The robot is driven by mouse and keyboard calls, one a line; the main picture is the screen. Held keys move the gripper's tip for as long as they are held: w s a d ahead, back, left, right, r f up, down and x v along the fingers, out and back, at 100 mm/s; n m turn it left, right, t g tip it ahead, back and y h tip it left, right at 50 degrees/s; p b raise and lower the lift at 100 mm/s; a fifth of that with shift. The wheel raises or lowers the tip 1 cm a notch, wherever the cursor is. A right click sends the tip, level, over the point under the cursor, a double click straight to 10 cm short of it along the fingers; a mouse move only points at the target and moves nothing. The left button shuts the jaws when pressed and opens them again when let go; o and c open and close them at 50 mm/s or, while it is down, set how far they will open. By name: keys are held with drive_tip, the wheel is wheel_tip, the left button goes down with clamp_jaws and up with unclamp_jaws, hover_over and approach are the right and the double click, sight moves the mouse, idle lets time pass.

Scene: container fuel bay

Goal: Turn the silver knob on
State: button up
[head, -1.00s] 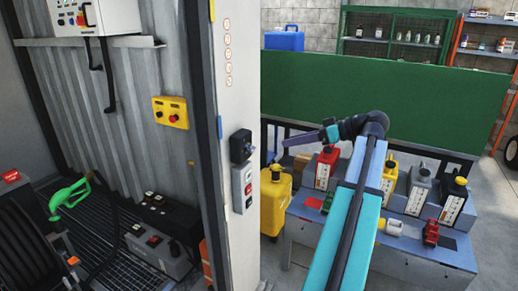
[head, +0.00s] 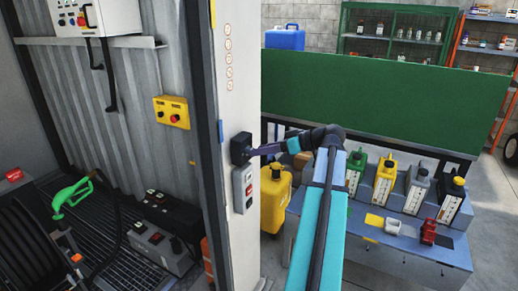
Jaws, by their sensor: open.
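A black switch box (head: 239,148) is mounted on the edge of the white container post, at mid-height. Its knob is on the side toward my gripper and is mostly hidden now, so I cannot see its silver colour or its position. My gripper (head: 254,151) reaches in from the right with dark purple fingers, its tips right at the box. The jaws are open. I cannot tell whether they are around the knob or touching it.
A grey panel with red and dark buttons (head: 243,189) sits just below the box on the post. A yellow control box (head: 171,111) is on the corrugated wall. A yellow jug (head: 275,200) stands below my arm. A bench (head: 400,262) with several canisters is at right.

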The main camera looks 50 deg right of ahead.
drive_tip(key=shift+x, duration=0.9)
clamp_jaws()
